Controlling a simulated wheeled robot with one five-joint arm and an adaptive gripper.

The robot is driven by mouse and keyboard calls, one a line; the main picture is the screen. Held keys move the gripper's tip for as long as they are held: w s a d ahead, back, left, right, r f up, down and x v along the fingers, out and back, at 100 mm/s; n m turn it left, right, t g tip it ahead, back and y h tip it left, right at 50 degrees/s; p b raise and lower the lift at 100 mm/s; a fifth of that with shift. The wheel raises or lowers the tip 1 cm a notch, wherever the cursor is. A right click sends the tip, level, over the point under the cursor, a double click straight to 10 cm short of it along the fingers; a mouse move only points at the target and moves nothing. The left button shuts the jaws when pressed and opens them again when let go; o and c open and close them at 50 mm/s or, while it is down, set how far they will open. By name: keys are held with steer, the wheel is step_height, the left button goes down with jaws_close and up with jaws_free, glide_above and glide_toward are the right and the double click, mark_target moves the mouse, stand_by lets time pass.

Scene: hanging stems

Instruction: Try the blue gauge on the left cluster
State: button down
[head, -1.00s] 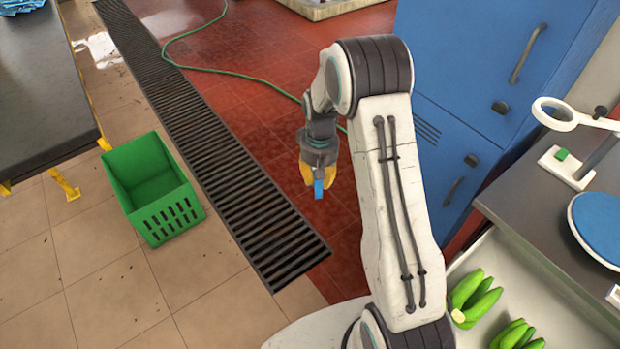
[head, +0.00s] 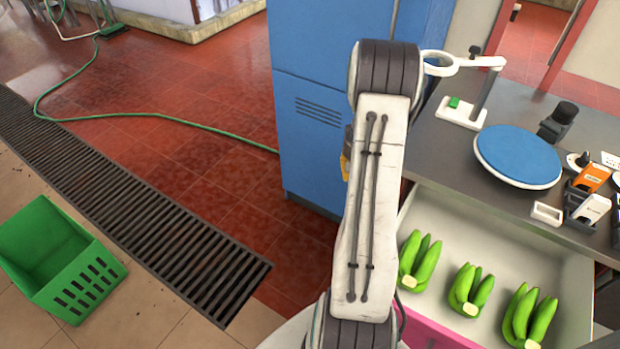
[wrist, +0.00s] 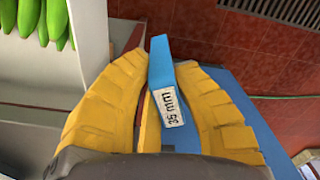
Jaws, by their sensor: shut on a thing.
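Three clusters of green bananas lie in the open pale drawer at the lower right of the head view: the left cluster (head: 418,262), the middle cluster (head: 468,290) and the right cluster (head: 530,315). In the wrist view, my gripper (wrist: 158,72) has its yellow fingers shut on the blue gauge (wrist: 162,60), which bears a white "35 mm" label. The gauge sticks out past the fingertips. In the head view my arm hides the gauge and most of the gripper. Part of a green cluster (wrist: 40,18) shows at the wrist view's top left, apart from the gauge.
A counter above the drawer holds a blue round plate (head: 518,155), a ring on a stand (head: 440,64) and small boxes. A blue cabinet (head: 310,110) stands behind my arm. A green crate (head: 85,285) sits left, beside a floor grate (head: 130,195).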

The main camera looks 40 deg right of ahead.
steer(key=s+d+f+m+b, duration=0.1)
steer(key=s+d+m+b, duration=0.1)
steer(key=s+d, duration=0.35)
steer(key=s+d+f+m+b, duration=0.1)
steer(key=s+d+f+m, duration=0.1)
steer(key=s, duration=0.6)
steer(key=s+f+n+b, duration=0.1)
steer(key=s+n+b, duration=0.1)
steer(key=s+n, duration=0.9)
steer(key=n, duration=0.5)
steer(key=shift+s+a+f+n+y, duration=0.25)
steer(key=shift+s+f+n+y, duration=0.05)
steer(key=shift+s+f+n, duration=0.1)
steer(key=shift+f+b, duration=0.15)
steer(key=shift+b, duration=0.2)
steer(key=shift+f+b, duration=1.85)
steer(key=shift+f, duration=0.85)
steer(key=shift+s+d, duration=0.1)
steer(key=shift+d, duration=0.1)
steer(key=shift+f+b, duration=1.1)
steer(key=shift+f, duration=0.3)
